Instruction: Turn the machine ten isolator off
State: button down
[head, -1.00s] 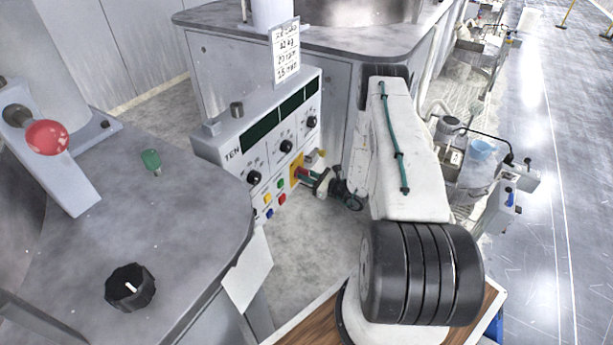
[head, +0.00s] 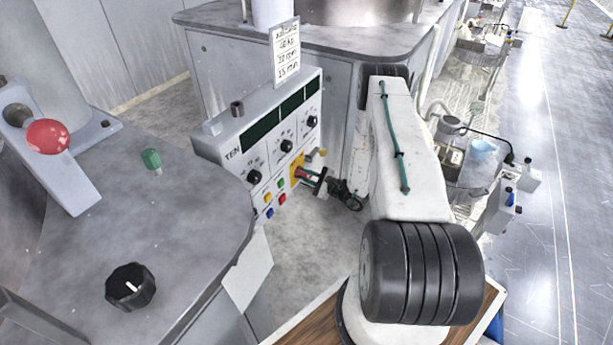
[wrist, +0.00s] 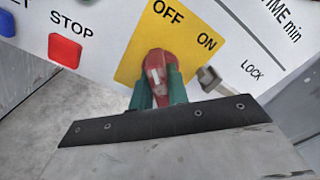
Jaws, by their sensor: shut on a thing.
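The machine ten isolator is a red handle (wrist: 157,66) on a yellow plate (wrist: 137,52) marked OFF and ON. In the wrist view the handle's upper end lies below the word OFF, nearer to it than to ON. In the head view the red handle (head: 302,173) and yellow plate (head: 296,163) are at the right end of the panel marked TEN (head: 222,140). My gripper (head: 305,175) reaches it from the right. Its green fingertips (wrist: 158,92) are shut on the red handle, one on each side. The fingers hide the handle's lower part.
A red STOP button (wrist: 65,50) is left of the plate. A small metal lever (wrist: 209,79) marked LOCK sits close on the right. A grey worktop (head: 190,215) with a red knob (head: 47,136) and black dial (head: 130,287) is at left in the head view.

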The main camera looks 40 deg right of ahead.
aim_at(309, 177)
jog(key=shift+s, duration=0.1)
dwell(0.4)
jog(key=c, duration=1.4)
grip_release()
jog(key=shift+o, duration=0.2)
jog(key=v, duration=0.6)
jog(key=shift+s+d, duration=0.1)
jog(key=shift+s, duration=0.1)
jog(key=shift+s+d, duration=0.15)
jog(key=shift+s, duration=0.5)
